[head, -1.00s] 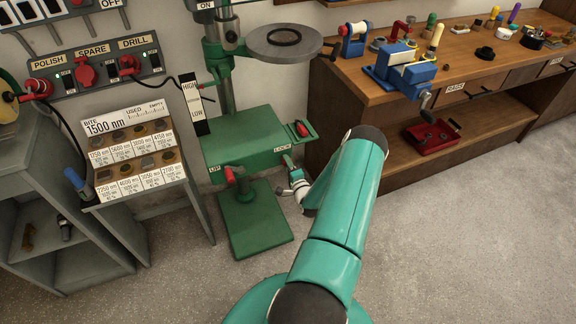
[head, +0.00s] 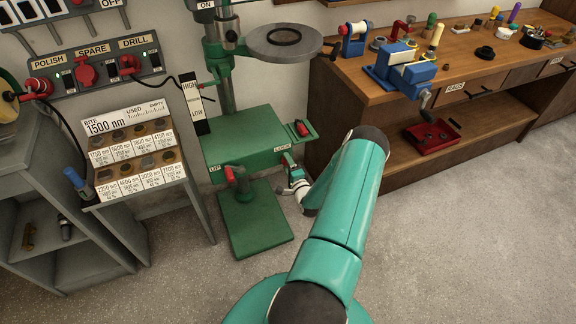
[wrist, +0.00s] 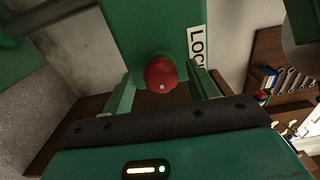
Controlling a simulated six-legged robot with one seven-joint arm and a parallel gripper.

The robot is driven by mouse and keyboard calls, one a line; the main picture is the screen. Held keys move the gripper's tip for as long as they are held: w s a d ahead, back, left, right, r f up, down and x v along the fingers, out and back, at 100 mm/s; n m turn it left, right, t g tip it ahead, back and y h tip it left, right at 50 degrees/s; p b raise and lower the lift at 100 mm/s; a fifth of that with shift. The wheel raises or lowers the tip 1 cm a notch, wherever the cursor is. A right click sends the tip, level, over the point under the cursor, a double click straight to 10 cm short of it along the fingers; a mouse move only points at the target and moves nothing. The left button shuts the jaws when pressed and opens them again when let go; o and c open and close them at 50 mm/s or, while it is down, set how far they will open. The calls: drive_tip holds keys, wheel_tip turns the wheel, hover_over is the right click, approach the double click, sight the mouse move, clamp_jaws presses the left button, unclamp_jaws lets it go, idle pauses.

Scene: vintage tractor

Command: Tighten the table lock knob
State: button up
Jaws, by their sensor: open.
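The red lock knob (wrist: 161,72) sticks out from the green drill press table (wrist: 150,25), beside a white label (wrist: 197,48) that reads "LOC" in the wrist view. My gripper (wrist: 163,88) is open, with one finger on each side of the knob. I cannot tell whether either finger touches it. In the head view, my gripper (head: 288,162) is at the front right of the green table (head: 240,140), just under the LOCK label (head: 282,149). It hides the knob there.
A red-handled UP crank (head: 232,174) is on the table's front, left of my gripper. A wooden workbench (head: 400,90) with a blue vise (head: 400,72) stands to the right. A grey stand with a bit rack (head: 138,150) is on the left. The floor in front is clear.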

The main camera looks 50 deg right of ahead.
drive_tip(key=shift+s, duration=0.1)
drive_tip(key=v, duration=1.3)
drive_tip(key=shift+s+a, duration=0.15)
drive_tip(key=shift+s, duration=0.1)
